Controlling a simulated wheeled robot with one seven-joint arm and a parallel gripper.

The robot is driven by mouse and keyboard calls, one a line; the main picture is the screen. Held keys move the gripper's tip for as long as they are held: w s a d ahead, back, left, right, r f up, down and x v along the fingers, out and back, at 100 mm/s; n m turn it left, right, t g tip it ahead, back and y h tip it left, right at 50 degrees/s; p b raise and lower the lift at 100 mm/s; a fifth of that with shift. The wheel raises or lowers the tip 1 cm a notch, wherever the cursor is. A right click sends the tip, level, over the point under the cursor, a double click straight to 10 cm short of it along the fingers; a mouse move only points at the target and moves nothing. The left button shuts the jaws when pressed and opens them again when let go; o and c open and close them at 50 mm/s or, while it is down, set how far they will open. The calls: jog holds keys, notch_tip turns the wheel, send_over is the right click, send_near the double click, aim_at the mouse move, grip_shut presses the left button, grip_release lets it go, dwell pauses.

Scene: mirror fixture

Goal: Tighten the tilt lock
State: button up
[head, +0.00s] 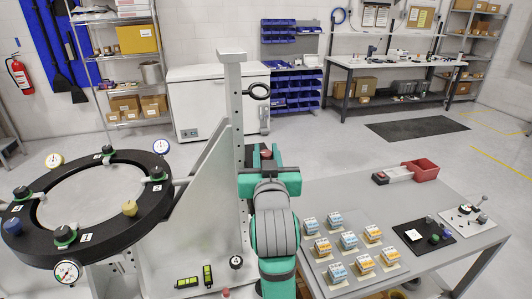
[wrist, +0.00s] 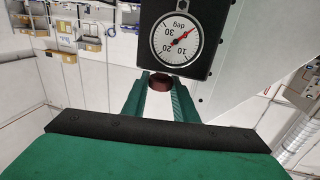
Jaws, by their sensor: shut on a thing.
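The mirror fixture's black ring (head: 27,200) is on the left in the head view, joined to a grey bracket (head: 205,205). In the wrist view, a degree dial (wrist: 176,40) with a red needle sits on a dark plate. Just below it is a reddish-brown knob (wrist: 160,80), which looks like the tilt lock; it also shows in the head view (head: 266,154). My gripper (wrist: 161,90) has its two green fingers on either side of the knob, shut on it. My gripper (head: 265,158) is beside the grey upright post (head: 232,95). The knob's lower part is hidden.
Round gauges (head: 67,272) stand around the black ring.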

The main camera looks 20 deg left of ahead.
jog(key=m+h, duration=0.2)
jog(key=h, duration=0.1)
jog(key=m+h, duration=0.1)
jog(key=h, duration=0.2)
jog(key=m+t+h, duration=0.1)
jog(key=m+h, duration=0.1)
jog(key=h, duration=0.1)
jog(key=shift+a+m, duration=0.3)
jog(key=shift+d+m+g+h, duration=0.1)
jog(key=shift+m+g+h, duration=0.35)
jog(key=shift+m+h, duration=0.95)
jog(key=shift+d+m+g+h, duration=0.1)
jog(key=shift+m+g+h, duration=0.6)
jog(key=shift+h, duration=1.2)
jog(key=shift+m, duration=0.4)
jog(key=o, duration=1.1)
jog(key=shift+f, duration=0.1)
jog(key=shift+c, duration=0.2)
jog(key=shift+t, duration=0.25)
